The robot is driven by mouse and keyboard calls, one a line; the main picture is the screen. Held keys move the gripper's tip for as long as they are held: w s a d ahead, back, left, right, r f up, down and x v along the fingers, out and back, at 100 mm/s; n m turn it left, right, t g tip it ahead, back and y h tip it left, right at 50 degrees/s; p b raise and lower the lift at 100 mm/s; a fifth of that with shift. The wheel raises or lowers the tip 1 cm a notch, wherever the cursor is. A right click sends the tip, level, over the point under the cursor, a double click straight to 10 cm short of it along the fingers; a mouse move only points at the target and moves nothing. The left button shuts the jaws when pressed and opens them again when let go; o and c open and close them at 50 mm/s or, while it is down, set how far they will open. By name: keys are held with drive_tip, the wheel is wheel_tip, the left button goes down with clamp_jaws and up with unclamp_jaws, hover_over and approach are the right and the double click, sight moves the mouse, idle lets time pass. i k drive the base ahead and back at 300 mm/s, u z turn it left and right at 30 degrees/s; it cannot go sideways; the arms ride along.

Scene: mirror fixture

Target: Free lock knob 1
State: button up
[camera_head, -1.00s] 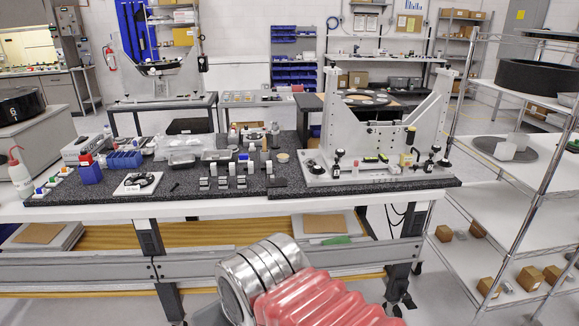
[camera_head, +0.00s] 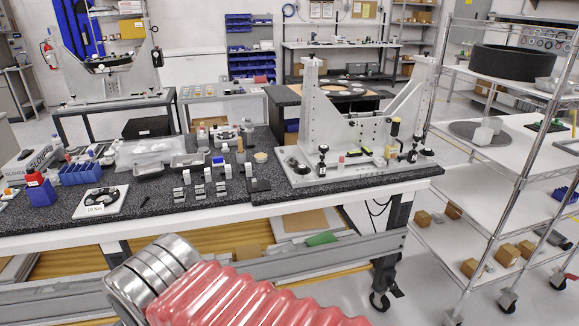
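The mirror fixture (camera_head: 312,110) stands on the right part of the dark speckled bench top, with two upright grey plates on a flat base. Small black lock knobs show along its base: one at the front left (camera_head: 322,160), one near the right (camera_head: 412,152). I cannot tell which of them is lock knob 1. Of my arm only a ribbed red sleeve and a silver metal joint show at the bottom, well in front of the bench. My gripper is outside the frame.
The bench top (camera_head: 150,215) holds small blocks, blue bins (camera_head: 85,173) and a white plate with a black ring (camera_head: 100,202) left of the fixture. A wire shelf rack (camera_head: 500,190) stands at the right. Floor is clear between bench and rack.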

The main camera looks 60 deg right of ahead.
sight(302, 169)
drive_tip(key=z, duration=0.45)
drive_tip(key=i, duration=0.9)
drive_tip(key=z, duration=0.65)
